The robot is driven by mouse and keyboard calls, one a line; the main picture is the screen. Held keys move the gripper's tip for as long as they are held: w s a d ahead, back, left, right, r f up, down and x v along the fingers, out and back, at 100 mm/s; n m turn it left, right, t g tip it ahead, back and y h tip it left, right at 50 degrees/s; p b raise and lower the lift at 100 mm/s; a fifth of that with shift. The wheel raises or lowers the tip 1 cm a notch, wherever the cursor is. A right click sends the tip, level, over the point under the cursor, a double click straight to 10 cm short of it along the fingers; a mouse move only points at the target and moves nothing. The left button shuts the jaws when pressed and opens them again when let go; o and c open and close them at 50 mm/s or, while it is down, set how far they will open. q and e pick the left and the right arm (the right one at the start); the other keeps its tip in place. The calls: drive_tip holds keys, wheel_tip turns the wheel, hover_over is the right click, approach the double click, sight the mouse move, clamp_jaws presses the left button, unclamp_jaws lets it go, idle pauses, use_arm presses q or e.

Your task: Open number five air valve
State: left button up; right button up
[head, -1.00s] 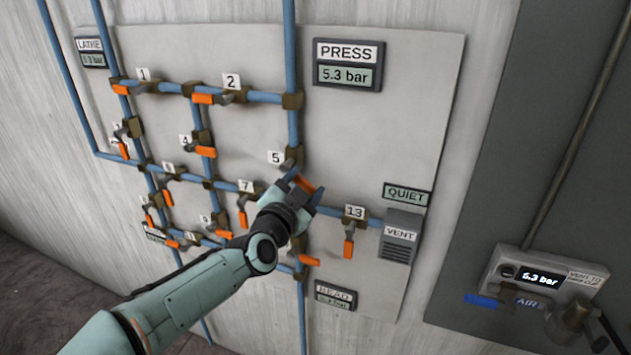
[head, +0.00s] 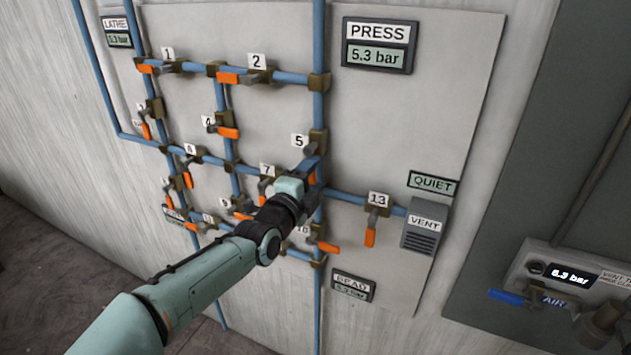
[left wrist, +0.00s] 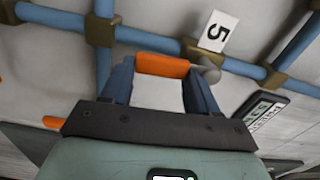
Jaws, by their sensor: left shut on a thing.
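Valve five (head: 318,142) sits on the vertical blue pipe below the PRESS display, with its number tag 5 (head: 299,141) at its left. My left gripper (head: 311,177) is at its handle, just below the valve body. In the left wrist view, the orange handle (left wrist: 162,66) lies between the two blue fingers, which are shut on it. The handle runs roughly along the pipe there, and the tag 5 (left wrist: 216,32) shows beside it. In the head view, the gripper hides most of the handle. My right gripper is not in view.
Other orange-handled valves surround it, including valve 7 (head: 267,184) near my wrist and valve 13 (head: 377,211) at the right. The PRESS display (head: 377,45) reads 5.3 bar. A VENT box (head: 423,229) stands right of valve 13. Bare panel lies right of valve five.

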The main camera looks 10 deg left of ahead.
use_arm(q)
drive_tip(key=shift+a+m, duration=0.25)
drive_tip(key=shift+m, duration=0.25)
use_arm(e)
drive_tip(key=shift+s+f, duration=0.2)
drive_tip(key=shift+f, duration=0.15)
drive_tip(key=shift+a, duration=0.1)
use_arm(q)
drive_tip(key=o, duration=1.5)
drive_tip(key=shift+w, duration=0.1)
drive_tip(key=b+v, duration=0.2)
drive_tip(key=v, duration=0.3)
drive_tip(key=shift+f, duration=0.1)
approach(312, 176)
drive_tip(key=v, duration=0.4)
drive_tip(key=shift+a, duration=0.15)
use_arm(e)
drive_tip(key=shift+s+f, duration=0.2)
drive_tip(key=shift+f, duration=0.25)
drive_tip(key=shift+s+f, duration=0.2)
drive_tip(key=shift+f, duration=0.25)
